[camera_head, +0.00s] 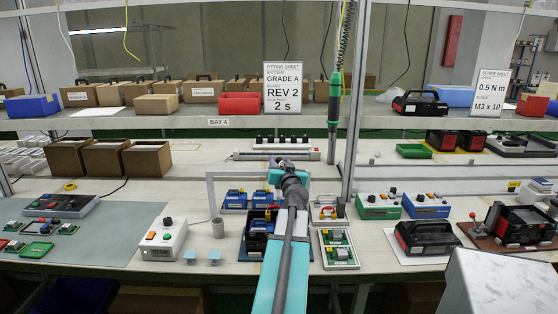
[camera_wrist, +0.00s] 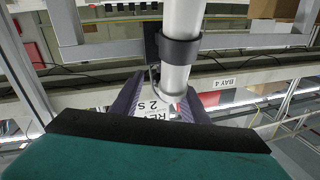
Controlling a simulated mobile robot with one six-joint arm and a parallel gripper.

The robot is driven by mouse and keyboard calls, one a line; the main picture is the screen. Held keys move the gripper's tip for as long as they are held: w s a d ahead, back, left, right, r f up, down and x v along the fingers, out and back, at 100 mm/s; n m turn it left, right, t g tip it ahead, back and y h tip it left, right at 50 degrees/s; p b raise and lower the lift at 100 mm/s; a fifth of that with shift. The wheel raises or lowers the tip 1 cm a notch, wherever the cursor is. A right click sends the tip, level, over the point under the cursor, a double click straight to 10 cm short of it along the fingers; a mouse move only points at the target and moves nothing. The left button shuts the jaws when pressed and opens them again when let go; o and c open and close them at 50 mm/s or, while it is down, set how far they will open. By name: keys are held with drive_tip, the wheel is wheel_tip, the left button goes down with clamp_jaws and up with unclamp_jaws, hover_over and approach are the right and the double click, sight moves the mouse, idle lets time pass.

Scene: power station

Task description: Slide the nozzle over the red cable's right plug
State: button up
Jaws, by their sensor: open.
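In the wrist view a pale round tube (camera_wrist: 182,70) with a dark collar comes down from the top and ends near my gripper (camera_wrist: 160,105). It may be the nozzle. My gripper's two dark fingers are apart, and the tube's end shows between them, closer to the right finger. I cannot tell whether they touch. In the head view my gripper (camera_head: 284,163) is above the middle of the bench, mostly hidden by my arm.
A grey frame (camera_head: 209,190) stands left of my arm. An upright post (camera_head: 352,100) and a hanging green driver (camera_head: 334,100) are to the right. The shelf with the fitting sheet (camera_head: 283,90) is behind. Battery units and a control box (camera_head: 163,240) crowd the bench.

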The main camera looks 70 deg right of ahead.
drive_tip(key=shift+x, duration=1.05)
clamp_jaws()
